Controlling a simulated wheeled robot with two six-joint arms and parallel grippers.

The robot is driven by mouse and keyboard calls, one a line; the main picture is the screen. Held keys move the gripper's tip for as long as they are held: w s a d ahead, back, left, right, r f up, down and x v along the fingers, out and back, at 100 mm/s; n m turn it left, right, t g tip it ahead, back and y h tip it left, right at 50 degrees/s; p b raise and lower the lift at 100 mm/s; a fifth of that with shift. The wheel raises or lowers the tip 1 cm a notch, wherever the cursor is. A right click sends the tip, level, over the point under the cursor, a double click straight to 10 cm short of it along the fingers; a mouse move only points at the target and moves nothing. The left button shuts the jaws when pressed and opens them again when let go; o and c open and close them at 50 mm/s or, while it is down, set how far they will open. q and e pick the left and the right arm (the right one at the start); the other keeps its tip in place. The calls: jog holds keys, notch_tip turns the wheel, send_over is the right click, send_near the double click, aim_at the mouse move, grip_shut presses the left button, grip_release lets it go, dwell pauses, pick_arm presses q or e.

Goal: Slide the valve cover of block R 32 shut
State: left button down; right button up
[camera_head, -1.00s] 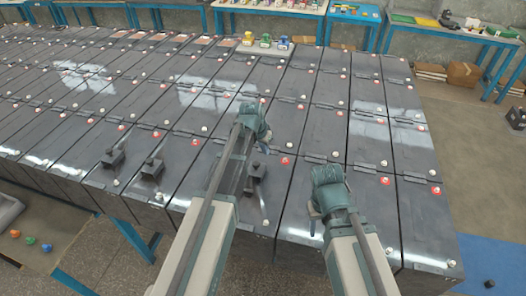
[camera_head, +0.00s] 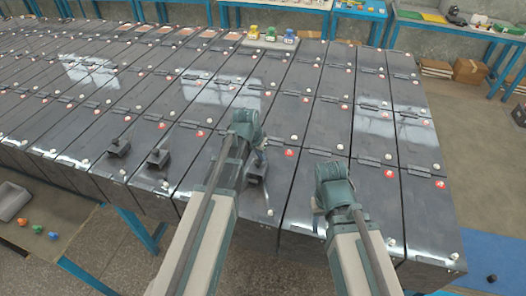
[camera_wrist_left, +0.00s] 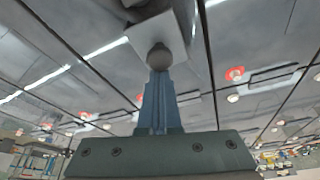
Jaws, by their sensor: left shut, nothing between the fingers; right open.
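Three dark valve covers with upright knobs stand on the near battery blocks, at the left (camera_head: 118,148), the middle (camera_head: 157,160) and beside my left gripper (camera_head: 257,173). No block label is readable, so I cannot tell which is R 32. My left gripper (camera_head: 247,128) is shut and empty. In the left wrist view its fingers (camera_wrist_left: 160,78) point at a round dark knob (camera_wrist_left: 159,56) on a pale plate (camera_wrist_left: 172,35); contact cannot be told. My right gripper (camera_head: 333,188) is open and empty above the blocks to the right, its fingertips partly hidden.
Rows of dark battery blocks (camera_head: 330,125) with red and white terminal caps fill the table. Coloured items (camera_head: 270,34) stand at the far edge. A grey bin (camera_head: 12,202) and coloured balls (camera_head: 38,229) are at the lower left. Open floor lies on the right.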

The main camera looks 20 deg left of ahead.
aim_at(261, 171)
pick_arm(q)
jog(key=s, duration=0.5)
jog(key=shift+s+r, duration=0.1)
jog(key=shift+s, duration=0.2)
pick_arm(e)
jog(key=shift+s, duration=0.1)
pick_arm(q)
jog(key=shift+s+a, duration=0.1)
jog(key=shift+s, duration=0.25)
pick_arm(e)
jog(key=shift+w, duration=0.2)
pick_arm(q)
jog(key=shift+w, duration=0.15)
jog(key=shift+w+d, duration=0.2)
jog(key=shift+w, duration=0.35)
pick_arm(e)
jog(key=shift+s, duration=0.1)
pick_arm(q)
jog(key=w, duration=0.1)
jog(key=w+d, duration=0.1)
jog(key=w, duration=0.1)
pick_arm(e)
jog(key=shift+d, duration=0.15)
pick_arm(q)
jog(key=p+v, duration=0.9)
jog(key=v, duration=0.1)
jog(key=shift+s, duration=0.15)
pick_arm(e)
notch_tip(261, 171, up, 10)
jog(key=shift+f, duration=0.25)
